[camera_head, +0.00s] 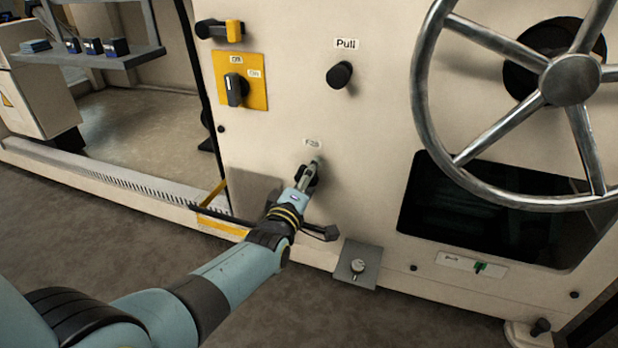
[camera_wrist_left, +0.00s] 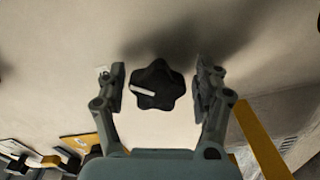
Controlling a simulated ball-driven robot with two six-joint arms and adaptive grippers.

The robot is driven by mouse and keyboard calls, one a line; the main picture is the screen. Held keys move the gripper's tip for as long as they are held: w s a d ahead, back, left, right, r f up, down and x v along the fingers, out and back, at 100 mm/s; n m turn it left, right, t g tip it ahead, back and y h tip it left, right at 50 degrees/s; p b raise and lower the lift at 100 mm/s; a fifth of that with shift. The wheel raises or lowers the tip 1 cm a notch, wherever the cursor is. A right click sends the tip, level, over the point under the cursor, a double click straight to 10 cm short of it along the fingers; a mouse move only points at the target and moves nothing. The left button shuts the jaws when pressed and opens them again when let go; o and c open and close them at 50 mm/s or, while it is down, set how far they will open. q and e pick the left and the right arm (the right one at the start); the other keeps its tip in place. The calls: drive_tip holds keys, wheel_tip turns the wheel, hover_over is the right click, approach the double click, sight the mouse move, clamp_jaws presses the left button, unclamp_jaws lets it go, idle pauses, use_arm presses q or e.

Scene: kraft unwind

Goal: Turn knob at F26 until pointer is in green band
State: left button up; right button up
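The knob (camera_wrist_left: 156,85) is dark and lobed, with a white mark pointing left in the left wrist view. In the head view it is largely hidden by my gripper, below a small label (camera_head: 312,143) that seems to read F26. My left gripper (camera_head: 312,168) reaches the cream panel there. In the left wrist view its fingers (camera_wrist_left: 160,87) stand open on either side of the knob, with gaps visible on both sides. I cannot make out a gauge pointer or green band. My right gripper is not in view.
A large metal handwheel (camera_head: 570,80) stands out at the right. A black knob (camera_head: 339,75) under a Pull label and a yellow-plated switch (camera_head: 237,90) are above. A grey box (camera_head: 357,264) with a small round control sits low, right of my forearm.

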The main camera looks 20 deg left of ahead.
use_arm(q)
drive_tip(key=shift+s, duration=0.15)
drive_tip(key=s, duration=1.1)
drive_tip(key=shift+s+a, duration=0.15)
drive_tip(key=shift+s, duration=0.2)
